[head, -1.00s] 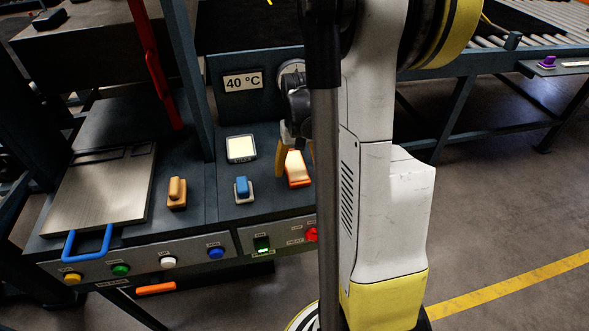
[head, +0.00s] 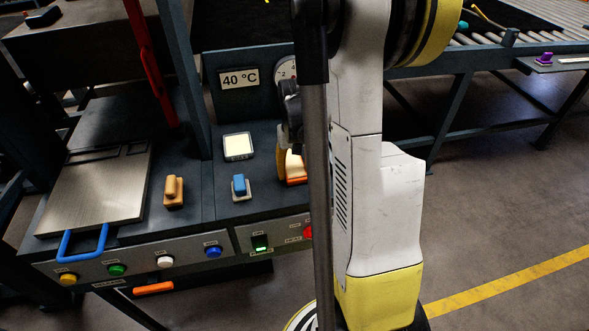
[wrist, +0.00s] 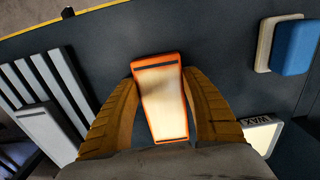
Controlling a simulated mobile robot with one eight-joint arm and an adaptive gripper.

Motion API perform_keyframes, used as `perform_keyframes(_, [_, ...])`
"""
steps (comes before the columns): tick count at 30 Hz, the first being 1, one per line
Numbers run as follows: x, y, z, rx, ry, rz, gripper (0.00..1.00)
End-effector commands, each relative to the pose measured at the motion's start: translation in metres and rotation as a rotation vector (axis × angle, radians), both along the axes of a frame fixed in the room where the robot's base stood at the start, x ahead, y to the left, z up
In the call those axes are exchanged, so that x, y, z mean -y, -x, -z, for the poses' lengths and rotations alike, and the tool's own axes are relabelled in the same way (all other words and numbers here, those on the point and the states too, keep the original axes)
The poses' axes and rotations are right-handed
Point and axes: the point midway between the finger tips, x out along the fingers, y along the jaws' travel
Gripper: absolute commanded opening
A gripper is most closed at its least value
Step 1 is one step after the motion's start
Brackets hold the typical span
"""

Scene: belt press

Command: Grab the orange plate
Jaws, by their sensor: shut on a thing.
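The orange plate (wrist: 163,98) has orange edges, a pale top face and dark strips near its ends. In the wrist view it lies between the two tan, ridged fingers of my gripper (wrist: 161,80), which is shut on it. In the head view the orange plate (head: 297,179) shows only in part at the right of the dark panel. My arm's pole hides its right side. One yellowish finger of my gripper (head: 282,166) shows at its left. I cannot tell whether the plate is clear of the surface.
A blue block (head: 239,185) and a tan block (head: 173,189) stand on holders to the left. A red lever (head: 150,65) and a metal plate with a blue handle (head: 85,243) are farther left. Buttons line the front edge.

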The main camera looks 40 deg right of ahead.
Motion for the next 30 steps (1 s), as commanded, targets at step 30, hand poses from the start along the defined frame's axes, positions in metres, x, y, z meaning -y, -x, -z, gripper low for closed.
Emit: perform_keyframes(30, [0.052,0.104,-0.107,0.000,0.000,0.001,0.13])
